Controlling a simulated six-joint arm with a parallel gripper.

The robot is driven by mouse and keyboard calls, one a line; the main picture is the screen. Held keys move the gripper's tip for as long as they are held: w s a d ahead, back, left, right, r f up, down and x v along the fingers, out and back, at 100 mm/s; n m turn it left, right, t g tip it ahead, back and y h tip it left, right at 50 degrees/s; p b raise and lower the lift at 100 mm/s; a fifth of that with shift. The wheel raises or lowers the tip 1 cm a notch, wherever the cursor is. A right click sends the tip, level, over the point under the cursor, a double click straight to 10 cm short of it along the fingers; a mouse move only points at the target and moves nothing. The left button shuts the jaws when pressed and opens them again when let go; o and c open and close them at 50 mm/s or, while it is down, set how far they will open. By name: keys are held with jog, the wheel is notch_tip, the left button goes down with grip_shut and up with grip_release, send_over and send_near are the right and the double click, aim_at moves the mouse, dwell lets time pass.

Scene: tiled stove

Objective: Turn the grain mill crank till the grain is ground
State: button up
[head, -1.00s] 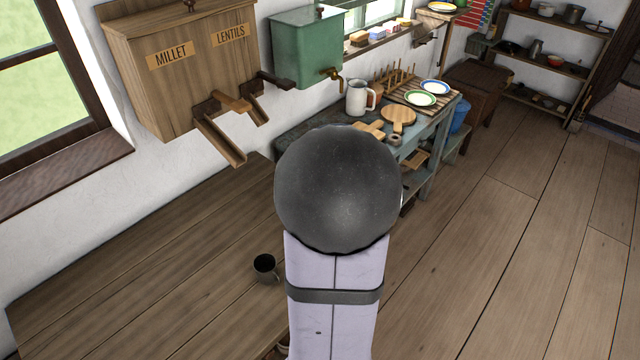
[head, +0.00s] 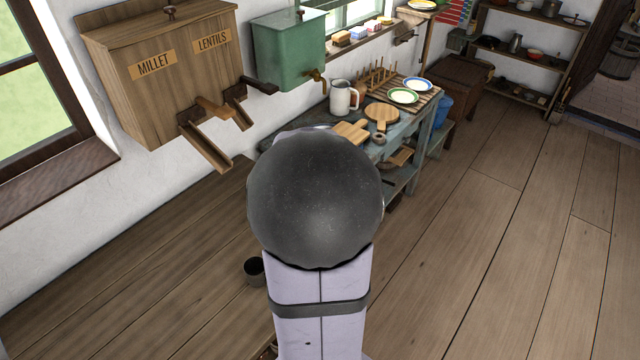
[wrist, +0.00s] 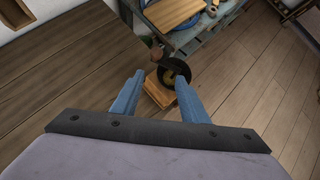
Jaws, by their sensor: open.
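My gripper (wrist: 160,77) shows in the wrist view as two blue fingers, spread apart with nothing clearly held. Between and just beyond the fingertips is what looks like the grain mill, with a dark round bowl or wheel (wrist: 174,72) and a wooden box-like base (wrist: 160,92). A small brown knob (wrist: 156,55), perhaps the crank handle, stands beside the dark round part. I cannot tell whether a finger touches it, and any grain is not visible. In the head view my arm hides the mill and the gripper.
A wooden table (head: 120,260) fills the left, with a dark mug (head: 254,272) near my arm. Millet and lentil bins (head: 165,75) and a green tank (head: 289,50) hang on the wall. A blue-grey bench (head: 425,125) holds boards and plates. The floor (head: 500,240) at right is clear.

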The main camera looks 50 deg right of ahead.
jog(key=w+d+f+m+g+h+b, duration=0.1)
jog(key=d+f+h+b, duration=0.1)
jog(key=d+b, duration=0.1)
jog(key=w+d+f+m+g+h+b, duration=0.2)
jog(key=d+b, duration=0.1)
jog(key=w+d+f+m+g+h+b, duration=0.1)
jog(key=w+d+f+m+b, duration=0.1)
jog(key=d+b, duration=0.1)
jog(key=shift+w+d+f+g+h+b, duration=0.2)
jog(key=shift+d+g+h+b, duration=0.1)
jog(key=shift+h+b, duration=0.15)
jog(key=m+g+b, duration=0.1)
jog(key=w+f+m+g+h+b, duration=0.1)
jog(key=b, duration=0.1)
jog(key=w+m+g+h+b, duration=0.1)
jog(key=b, duration=0.1)
jog(key=shift+w+a+f+m+h, duration=0.1)
jog(key=shift+a+f+m+h, duration=0.15)
jog(key=shift+a+f+m, duration=0.1)
jog(key=a+m+g+b, duration=0.1)
jog(key=a+m+g+h+b, duration=0.1)
jog(key=w+a+m+g+b, duration=0.1)
jog(key=a, duration=0.1)
jog(key=shift+f+m+g+h, duration=0.3)
jog(key=shift+f+m, duration=0.05)
jog(key=shift+f, duration=0.05)
jog(key=shift+d, duration=0.1)
jog(key=shift+p+x, duration=1.15)
jog(key=shift+x, duration=2.4)
